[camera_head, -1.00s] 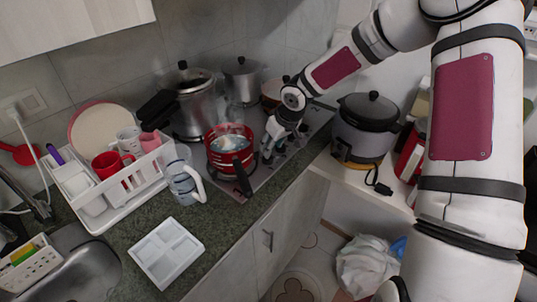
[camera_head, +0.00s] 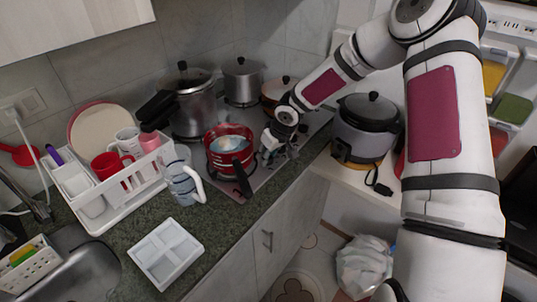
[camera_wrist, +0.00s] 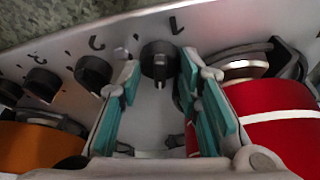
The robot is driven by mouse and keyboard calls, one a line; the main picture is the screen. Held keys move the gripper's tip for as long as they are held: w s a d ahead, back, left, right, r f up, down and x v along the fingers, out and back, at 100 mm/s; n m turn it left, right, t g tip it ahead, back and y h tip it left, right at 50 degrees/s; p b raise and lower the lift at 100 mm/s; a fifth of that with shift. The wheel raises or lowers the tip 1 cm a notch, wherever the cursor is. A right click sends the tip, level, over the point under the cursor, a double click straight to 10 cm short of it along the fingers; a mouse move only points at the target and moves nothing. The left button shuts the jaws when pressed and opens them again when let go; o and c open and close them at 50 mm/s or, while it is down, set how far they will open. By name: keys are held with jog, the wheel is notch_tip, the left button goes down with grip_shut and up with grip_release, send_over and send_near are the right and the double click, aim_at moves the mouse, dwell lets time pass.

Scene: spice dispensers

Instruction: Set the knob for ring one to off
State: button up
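The knob for ring one (camera_wrist: 160,60) is a black knob on the silver stove panel, below a printed "1" in the wrist view. Its ridge appears roughly upright there. My gripper (camera_wrist: 158,80) is open, with teal-padded fingers on the left and right of this knob. I see a gap between the pads and the knob; contact is not visible. In the head view my gripper (camera_head: 270,153) is at the front edge of the stove (camera_head: 262,176), right of the red pot, and hides the knob.
More black knobs, including knob two (camera_wrist: 92,73) and knob three (camera_wrist: 43,83), line the panel to the left. The red pot (camera_head: 229,158) sits close beside my gripper, its dark handle sticking out over the counter. A rice cooker (camera_head: 366,125) stands to the right.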

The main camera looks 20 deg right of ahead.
jog(key=shift+w+d+n+y+b, duration=0.1)
jog(key=shift+n+y+b, duration=0.3)
jog(key=shift+n, duration=1)
jog(key=shift+g, duration=0.3)
jog(key=o, duration=0.8)
jog(key=shift+o, duration=0.2)
jog(key=v, duration=1.2)
